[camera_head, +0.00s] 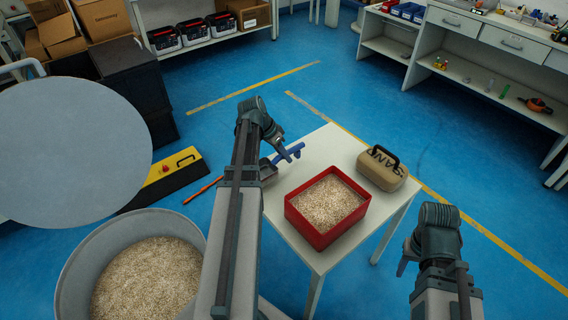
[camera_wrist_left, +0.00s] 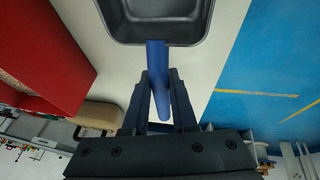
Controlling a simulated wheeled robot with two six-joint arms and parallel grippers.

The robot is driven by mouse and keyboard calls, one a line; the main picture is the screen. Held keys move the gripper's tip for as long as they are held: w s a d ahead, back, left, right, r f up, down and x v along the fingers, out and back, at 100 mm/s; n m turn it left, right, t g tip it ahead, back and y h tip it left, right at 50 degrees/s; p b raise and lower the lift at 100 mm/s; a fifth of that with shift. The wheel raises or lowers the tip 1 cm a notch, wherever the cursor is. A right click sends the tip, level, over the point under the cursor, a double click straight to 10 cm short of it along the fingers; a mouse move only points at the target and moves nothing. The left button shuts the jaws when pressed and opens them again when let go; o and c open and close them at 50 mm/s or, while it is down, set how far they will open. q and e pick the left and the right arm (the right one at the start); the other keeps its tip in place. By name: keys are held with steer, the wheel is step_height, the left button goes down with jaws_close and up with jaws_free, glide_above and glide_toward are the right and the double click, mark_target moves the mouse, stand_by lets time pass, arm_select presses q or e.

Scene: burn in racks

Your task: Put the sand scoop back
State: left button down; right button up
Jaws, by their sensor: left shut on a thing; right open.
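The sand scoop has a dark grey pan and a blue handle (camera_head: 289,154). My left gripper (camera_head: 276,157) is shut on the handle, over the left part of the white table (camera_head: 313,147). In the left wrist view the blue handle (camera_wrist_left: 158,85) runs between the two fingers, and the dark pan (camera_wrist_left: 158,22) lies beyond them. I cannot tell whether the pan touches the table. My right gripper (camera_head: 405,263) is open and empty, off the table's right side.
A red box of sand (camera_head: 318,239) and a tan sand container with a black handle (camera_head: 384,172) stand on the table. A large grey bin of sand (camera_head: 75,272) stands at lower left, with its round lid (camera_head: 75,150) raised. A yellow-black floor unit (camera_head: 172,178) lies behind.

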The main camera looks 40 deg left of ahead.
arm_select(q)
steer(key=shift+f+b, duration=0.65)
steer(key=shift+f, duration=0.5)
arm_select(e)
steer(key=shift+f, duration=1.15)
steer(key=shift+f, duration=0.1)
arm_select(q)
steer(key=shift+f, duration=0.25)
steer(key=c, duration=0.7)
jaws_free()
steer(key=shift+r, duration=0.1)
steer(key=shift+r, duration=0.15)
steer(key=shift+s+a+r+p, duration=0.1)
steer(key=shift+s+r+p, duration=0.05)
steer(key=shift+r+p, duration=0.4)
steer(key=p+v, duration=0.9)
steer(key=v, duration=0.2)
steer(key=shift+p, duration=0.4)
arm_select(e)
step_height(320, 180, up, 11)
arm_select(q)
steer(key=shift+f, duration=0.1)
